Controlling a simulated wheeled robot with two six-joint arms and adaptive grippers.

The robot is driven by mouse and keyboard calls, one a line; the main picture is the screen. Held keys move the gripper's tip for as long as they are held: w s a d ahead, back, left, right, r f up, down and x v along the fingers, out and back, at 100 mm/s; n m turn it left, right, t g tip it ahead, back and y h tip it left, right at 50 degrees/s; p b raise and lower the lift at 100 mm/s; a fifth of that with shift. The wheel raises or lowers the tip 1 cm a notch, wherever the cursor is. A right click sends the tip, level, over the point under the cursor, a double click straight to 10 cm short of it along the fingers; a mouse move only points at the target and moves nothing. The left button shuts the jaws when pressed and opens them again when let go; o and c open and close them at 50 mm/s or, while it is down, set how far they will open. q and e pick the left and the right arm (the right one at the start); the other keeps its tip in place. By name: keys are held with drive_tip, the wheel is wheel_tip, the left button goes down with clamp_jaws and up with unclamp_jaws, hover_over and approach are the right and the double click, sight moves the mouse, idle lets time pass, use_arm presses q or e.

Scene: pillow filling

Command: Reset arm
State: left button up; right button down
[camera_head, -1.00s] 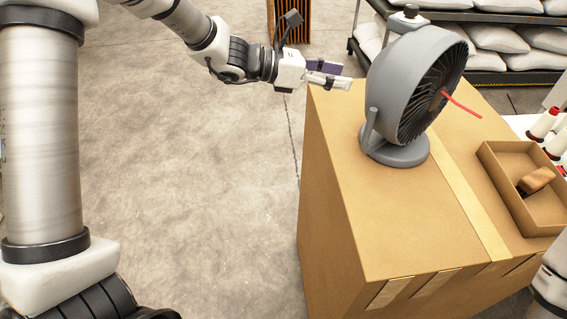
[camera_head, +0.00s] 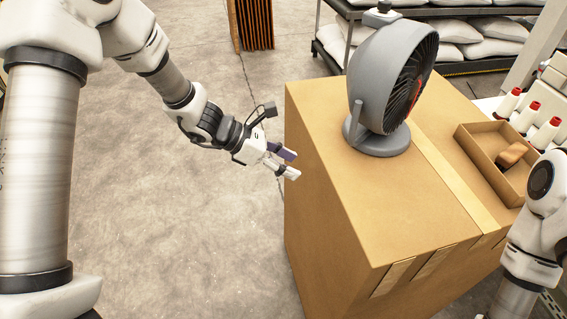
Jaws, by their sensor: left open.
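My left gripper (camera_head: 287,164) is open and empty. It hangs over the concrete floor just left of the large cardboard box (camera_head: 360,215), apart from the fan. The grey fan (camera_head: 385,75) stands upright on the box top, its round base flat on the cardboard and its grille turned to the right. A small bit of red shows at its grille. My right arm (camera_head: 535,225) shows at the right edge; its gripper is out of the picture.
A shallow cardboard tray (camera_head: 470,150) with a brown block (camera_head: 512,153) sits at the right. Red-topped thread spools (camera_head: 533,112) stand behind it. Shelves of white sacks (camera_head: 480,38) and a brown slatted stack (camera_head: 252,25) are at the back. The floor (camera_head: 170,230) at left is clear.

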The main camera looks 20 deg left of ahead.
use_arm(q)
drive_tip(key=shift+d, duration=0.15)
drive_tip(key=s+f+m+g+y+b, duration=0.25)
drive_tip(key=s+f+g, duration=0.55)
drive_tip(key=s+f, duration=1.3)
drive_tip(key=s+a+f+m+g+y, duration=0.1)
drive_tip(key=s+a+f+m+y, duration=0.3)
drive_tip(key=s+m, duration=0.3)
drive_tip(key=s+a+f+m+y, duration=0.3)
drive_tip(key=s+a+m+y, duration=0.1)
drive_tip(key=s+a+m, duration=0.25)
drive_tip(key=w+d+m+t, duration=0.2)
drive_tip(key=w+m+t, duration=0.3)
drive_tip(key=w+m, duration=0.1)
drive_tip(key=shift+w+f+m+h, duration=0.3)
drive_tip(key=shift+w+m+h, duration=0.15)
drive_tip(key=shift+m, duration=0.15)
